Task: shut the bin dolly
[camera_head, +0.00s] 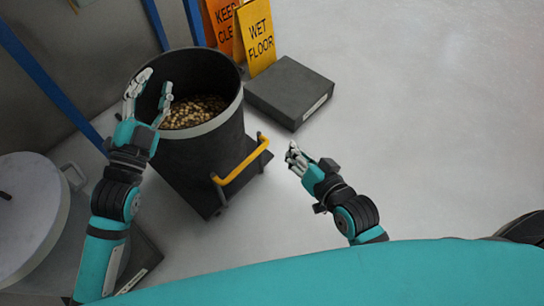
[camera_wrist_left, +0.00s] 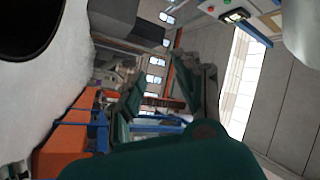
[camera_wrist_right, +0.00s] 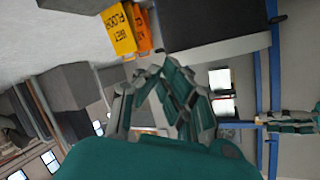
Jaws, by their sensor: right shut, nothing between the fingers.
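The bin dolly is a black round bin (camera_head: 205,160) on a dark base, with a yellow handle (camera_head: 240,160) at its front right. Its top is uncovered, and brown grain-like pieces (camera_head: 198,111) show inside. A large grey round lid-like disc (camera_head: 30,215) with a small handle lies at the left, partly cut off. My left gripper (camera_head: 157,82) is open and empty over the bin's left rim; its fingers also show in the left wrist view (camera_wrist_left: 165,85). My right gripper (camera_head: 292,150) is shut and empty, right of the yellow handle; it also shows in the right wrist view (camera_wrist_right: 160,72).
A dark flat block (camera_head: 290,90) lies on the floor behind the bin at the right. A yellow wet floor sign (camera_head: 257,38) and an orange sign (camera_head: 221,22) stand behind it. Blue posts and a wall bound the left. The floor at the right is clear.

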